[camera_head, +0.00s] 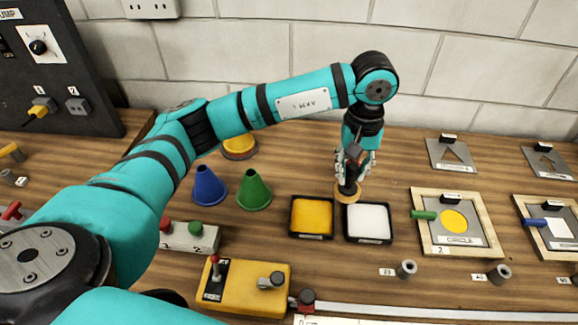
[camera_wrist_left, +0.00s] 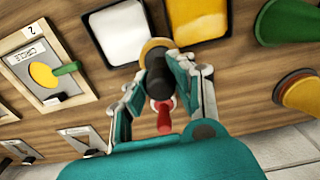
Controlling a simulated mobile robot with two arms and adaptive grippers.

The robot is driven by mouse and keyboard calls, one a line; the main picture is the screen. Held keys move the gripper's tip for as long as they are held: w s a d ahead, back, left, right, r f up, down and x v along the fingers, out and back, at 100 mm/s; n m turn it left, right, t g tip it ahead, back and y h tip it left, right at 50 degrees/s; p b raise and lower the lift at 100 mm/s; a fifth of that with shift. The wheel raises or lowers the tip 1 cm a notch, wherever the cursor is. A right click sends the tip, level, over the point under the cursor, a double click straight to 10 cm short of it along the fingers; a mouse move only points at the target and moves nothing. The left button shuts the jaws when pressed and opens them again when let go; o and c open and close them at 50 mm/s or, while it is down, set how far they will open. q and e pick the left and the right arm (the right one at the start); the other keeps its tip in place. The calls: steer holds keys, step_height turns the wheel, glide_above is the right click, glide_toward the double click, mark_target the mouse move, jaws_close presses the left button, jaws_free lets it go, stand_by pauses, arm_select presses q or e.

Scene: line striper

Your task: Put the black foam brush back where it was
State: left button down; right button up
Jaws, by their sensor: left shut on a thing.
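My left gripper (camera_head: 352,168) points down behind the paint trays and is shut on the black foam brush (camera_head: 348,187). In the left wrist view the brush (camera_wrist_left: 159,75) is a dark cylinder with a red upper end, between the two fingers (camera_wrist_left: 160,95). Its lower end is at a round tan disc (camera_head: 345,197), which also shows in the left wrist view (camera_wrist_left: 153,44). The brush looks roughly upright. I cannot tell whether it rests on the disc or is just above it. My right gripper is not in view.
A yellow paint tray (camera_head: 311,217) and a white one (camera_head: 368,222) are just in front. Blue (camera_head: 208,186) and green (camera_head: 253,190) cones stand left. A framed circle stencil (camera_head: 452,222) lies right. A yellow switch box (camera_head: 243,288) is nearer. Bare wood lies right of the gripper.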

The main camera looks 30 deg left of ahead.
arm_select(q)
steer(key=shift+a, duration=0.2)
steer(key=w+a+f+p, duration=0.1)
steer(key=w+a+p, duration=0.1)
steer(key=a, duration=0.2)
steer(key=w+a+f+p, duration=0.2)
steer(key=a+p, duration=0.1)
steer(key=a, duration=0.2)
steer(key=w+a+f+p, duration=0.1)
steer(key=w+a+p, duration=0.1)
steer(key=a, duration=0.3)
steer(key=shift+w+f+p, duration=0.1)
steer(key=shift+f+p, duration=0.25)
steer(key=shift+p, duration=0.1)
steer(key=shift+w+f, duration=0.1)
steer(key=shift+f, duration=0.15)
steer(key=shift+f+b, duration=0.15)
steer(key=shift+b, duration=0.15)
steer(key=c, duration=1.1)
jaws_free()
